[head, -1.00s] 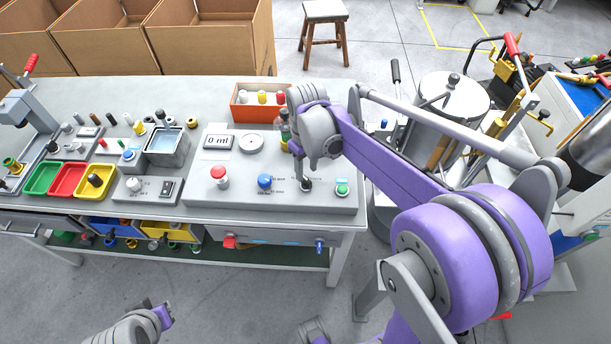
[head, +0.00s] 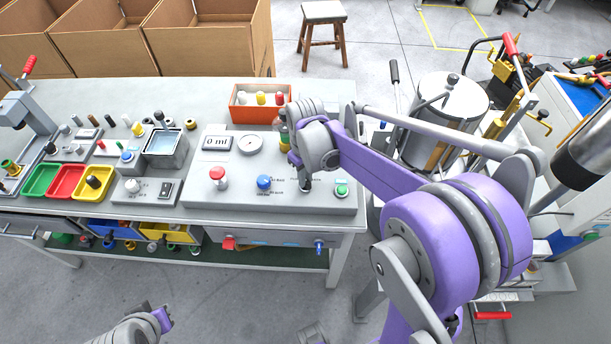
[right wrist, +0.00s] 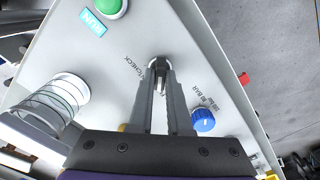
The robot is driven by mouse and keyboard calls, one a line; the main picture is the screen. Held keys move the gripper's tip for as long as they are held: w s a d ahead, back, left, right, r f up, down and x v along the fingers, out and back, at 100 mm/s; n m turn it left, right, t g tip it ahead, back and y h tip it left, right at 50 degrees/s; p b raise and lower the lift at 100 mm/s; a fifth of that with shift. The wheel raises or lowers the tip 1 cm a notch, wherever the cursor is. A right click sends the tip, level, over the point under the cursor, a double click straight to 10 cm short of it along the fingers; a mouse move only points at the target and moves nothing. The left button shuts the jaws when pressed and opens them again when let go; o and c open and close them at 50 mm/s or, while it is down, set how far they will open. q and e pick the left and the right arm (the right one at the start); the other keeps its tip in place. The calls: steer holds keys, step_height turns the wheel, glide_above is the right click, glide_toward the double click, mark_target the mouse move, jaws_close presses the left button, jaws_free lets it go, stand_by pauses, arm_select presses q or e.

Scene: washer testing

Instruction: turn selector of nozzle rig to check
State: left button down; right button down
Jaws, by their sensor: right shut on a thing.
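The nozzle rig (head: 240,190) is a sloped grey box at the bench's right end, with a 0 ml display, a gauge, a red mushroom button, a blue knob and a green button. My right gripper (head: 305,186) points down at the panel between the blue and green controls. In the right wrist view its two fingers (right wrist: 158,82) are shut on the selector (right wrist: 159,64), which they mostly hide. CHECK lettering stands beside the selector. The selector's exact angle is hard to read. Part of my left arm shows at the bottom left; its fingers are not clear.
A clear spring-wound cylinder (right wrist: 60,98) stands nearby. An orange bin (head: 258,117) of bottles lies behind the rig. Coloured trays (head: 66,196) are at the left.

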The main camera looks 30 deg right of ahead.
stand_by(0.4)
steer(key=m, duration=0.4)
steer(key=shift+b, duration=0.4)
steer(key=m, duration=0.4)
steer(key=shift+m+b, duration=0.3)
steer(key=m, duration=0.4)
steer(key=shift+m, duration=0.3)
steer(key=m, duration=0.4)
steer(key=shift+m+b, duration=0.3)
steer(key=shift+b, duration=0.1)
steer(key=c, duration=0.9)
jaws_free()
steer(key=shift+o, duration=0.2)
steer(key=shift+r, duration=0.1)
